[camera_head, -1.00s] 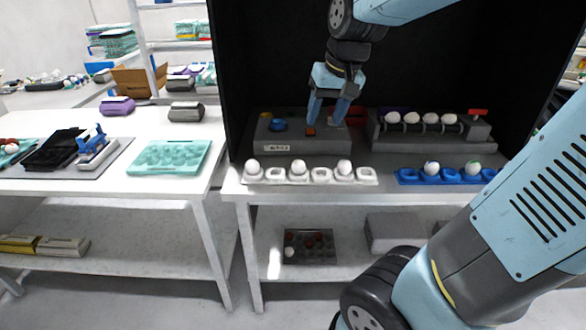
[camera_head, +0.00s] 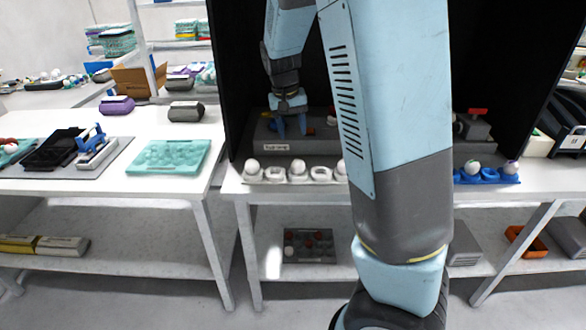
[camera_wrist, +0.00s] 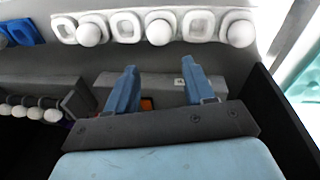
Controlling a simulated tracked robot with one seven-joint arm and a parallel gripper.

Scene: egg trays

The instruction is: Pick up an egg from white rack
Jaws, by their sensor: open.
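The white rack (camera_head: 322,174) stands along the front edge of the table in the dark booth. It holds an egg at the left (camera_head: 252,166), an egg in the middle (camera_head: 297,166) and one at the right (camera_head: 341,166), partly behind my arm. Empty cups lie between them. The rack (camera_wrist: 126,39) also crosses the top of the wrist view, with all three eggs, the middle one (camera_wrist: 159,33) in line with my jaws. My gripper (camera_head: 291,133) is open and empty, pointing down above the grey box behind the rack. In the wrist view its fingers (camera_wrist: 158,68) are apart.
The grey box (camera_head: 275,146) lies under my gripper. A grey device with several white eggs (camera_wrist: 35,113) is at the left of the wrist view. A teal tray (camera_head: 168,157) lies on the left table.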

